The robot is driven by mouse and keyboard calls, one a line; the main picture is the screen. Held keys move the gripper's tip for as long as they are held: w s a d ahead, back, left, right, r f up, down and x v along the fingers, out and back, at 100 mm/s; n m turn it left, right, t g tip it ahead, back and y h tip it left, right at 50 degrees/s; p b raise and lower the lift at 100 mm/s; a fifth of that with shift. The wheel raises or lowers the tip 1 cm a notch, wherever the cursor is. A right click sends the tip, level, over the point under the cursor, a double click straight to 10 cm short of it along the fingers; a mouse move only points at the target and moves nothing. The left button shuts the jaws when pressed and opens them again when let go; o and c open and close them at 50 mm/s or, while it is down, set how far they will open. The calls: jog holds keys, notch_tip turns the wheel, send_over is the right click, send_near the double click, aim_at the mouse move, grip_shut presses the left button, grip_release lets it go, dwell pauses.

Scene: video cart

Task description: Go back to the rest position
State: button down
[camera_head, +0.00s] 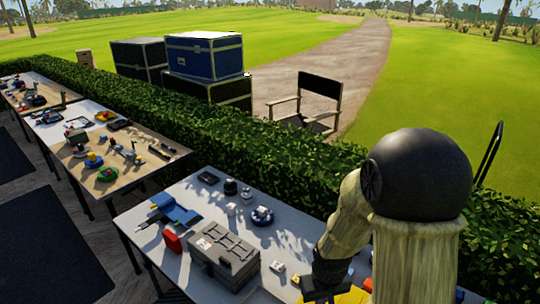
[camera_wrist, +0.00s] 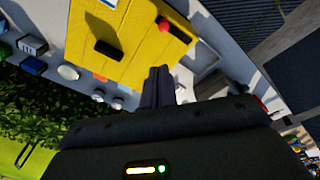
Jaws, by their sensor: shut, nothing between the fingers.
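My gripper (camera_wrist: 158,82) shows in the wrist view with its two dark fingers together and nothing between them. It points toward a yellow board (camera_wrist: 125,25) with a black bar on it, over a pale table top. A red round piece (camera_wrist: 163,24) sits on the yellow board. In the head view my arm bends down at the right, over the near table (camera_head: 190,262). The fingertips are hidden there behind the arm and the picture's lower edge.
A grey toolbox (camera_head: 225,258), a blue tool (camera_head: 175,208), a red item (camera_head: 172,242) and several small parts lie on the near table. A hedge (camera_head: 240,140) runs behind it. Cases (camera_head: 205,57) and a folding chair (camera_head: 308,100) stand beyond. Dark mats (camera_head: 50,245) lie at left.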

jog(key=s+d+r+m+t, duration=0.1)
jog(key=s+d+r+m, duration=0.1)
jog(key=s+r, duration=0.2)
notch_tip(320, 180, up, 3)
jog(key=shift+s+d+r+b, duration=0.15)
jog(key=shift+s+d+b, duration=0.15)
jog(key=shift+b, duration=0.1)
